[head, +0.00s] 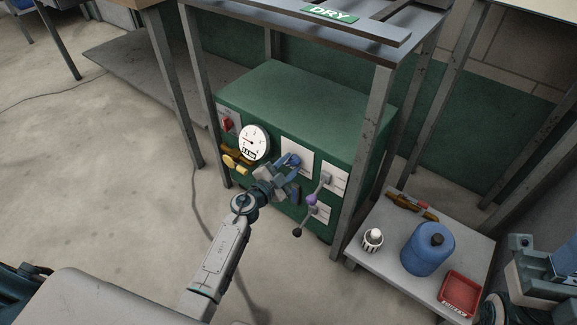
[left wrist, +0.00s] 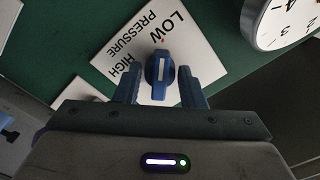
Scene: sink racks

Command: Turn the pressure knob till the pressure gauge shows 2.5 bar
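The pressure knob (left wrist: 160,68) is blue with a white bar and sits on a white plate (left wrist: 128,33) marked LOW, PRESSURE and HIGH. In the head view the knob (head: 294,160) is on the front of a green cabinet (head: 305,100). My left gripper (head: 288,178) is at the knob. In the left wrist view its fingers (left wrist: 160,88) are open, one on each side of the knob, with narrow gaps. The round white pressure gauge (head: 255,143) is left of the knob; its reading is too small to tell.
A red switch (head: 228,125) and yellow-handled valve (head: 236,160) are left of the knob. A low shelf holds a blue container (head: 427,250) and red tray (head: 461,293). Bench legs flank the cabinet.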

